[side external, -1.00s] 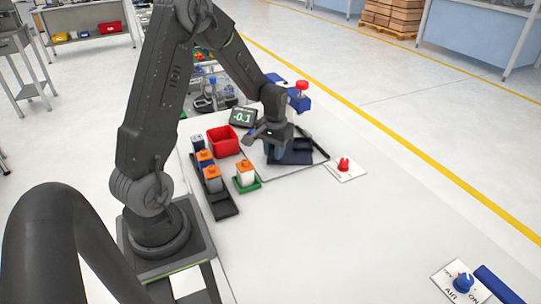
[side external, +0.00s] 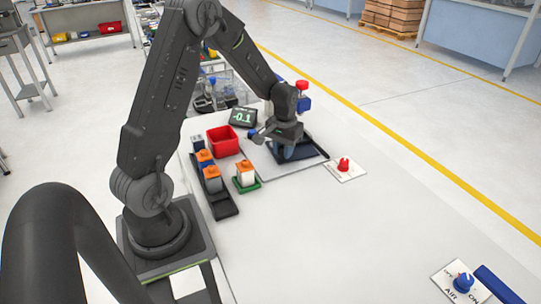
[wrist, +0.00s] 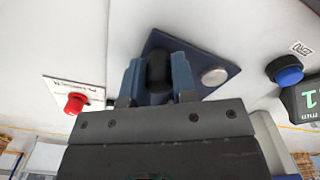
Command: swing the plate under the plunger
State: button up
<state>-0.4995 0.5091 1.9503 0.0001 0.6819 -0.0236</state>
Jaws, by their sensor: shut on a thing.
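The dark blue plate (side external: 308,149) lies on the grey base board, partly hidden by my gripper in the side view. In the wrist view the plate (wrist: 202,58) carries a black knob (wrist: 158,68) and a round silver disc (wrist: 214,76). My gripper (side external: 283,154) points down at the plate. In the wrist view my gripper (wrist: 158,75) has its two blue-grey fingers on either side of the knob, shut on it. The press with the plunger stands behind my gripper; its blue body (side external: 304,104) and red top (side external: 301,86) show, but its tip is hidden.
A display (side external: 243,117) reads -0.1. Left of the board are a red bin (side external: 223,140), a black tray (side external: 228,211) with orange-topped parts, and another such part on a green pad. A red knob (side external: 344,164) sits right. The front tabletop is mostly clear.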

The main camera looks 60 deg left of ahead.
jog(key=shift+w, duration=0.35)
jog(key=shift+w+d, duration=0.15)
jog(key=shift+w, duration=0.1)
jog(key=shift+o, duration=0.2)
jog(key=o, duration=0.5)
notch_tip(320, 180, up, 8)
jog(key=shift+f, duration=0.25)
dwell(0.5)
